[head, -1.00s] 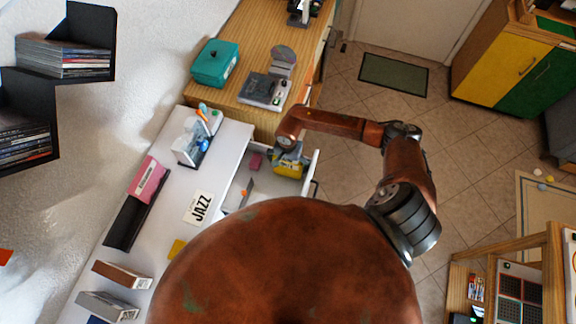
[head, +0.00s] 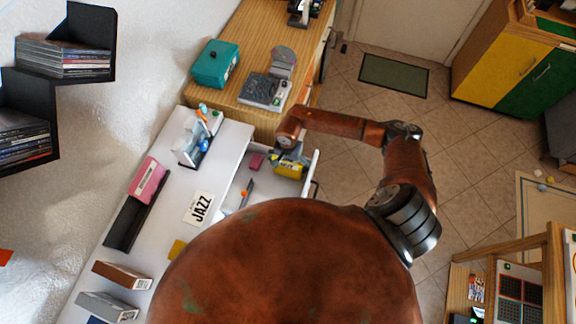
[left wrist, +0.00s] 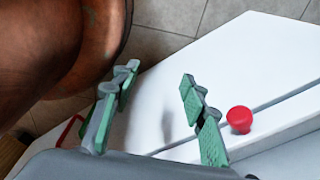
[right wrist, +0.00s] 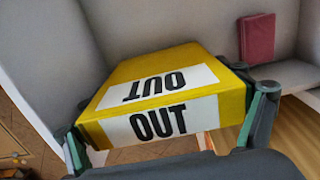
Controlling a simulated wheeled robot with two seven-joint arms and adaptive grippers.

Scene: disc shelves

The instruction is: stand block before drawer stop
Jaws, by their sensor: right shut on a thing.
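My right gripper (head: 288,155) reaches into the open white drawer (head: 312,166) and is shut on a yellow block (head: 287,171). In the right wrist view the block (right wrist: 150,75) has white bands lettered "OUT" and sits between the two fingers (right wrist: 168,125). Grey drawer walls (right wrist: 50,45) surround it; I cannot tell whether it touches the drawer floor. A dark red block (right wrist: 257,38) stands beyond it, apart. My left gripper (left wrist: 158,76) is open and empty above a white surface with a red knob (left wrist: 239,119). I cannot make out a drawer stop for certain.
The white top beside the drawer holds a JAZZ card (head: 199,208), a pink box (head: 147,179) and a dark tray (head: 127,222). A teal box (head: 215,64) and a grey device (head: 262,90) stand on the wooden counter. My arm hides the drawer's near part.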

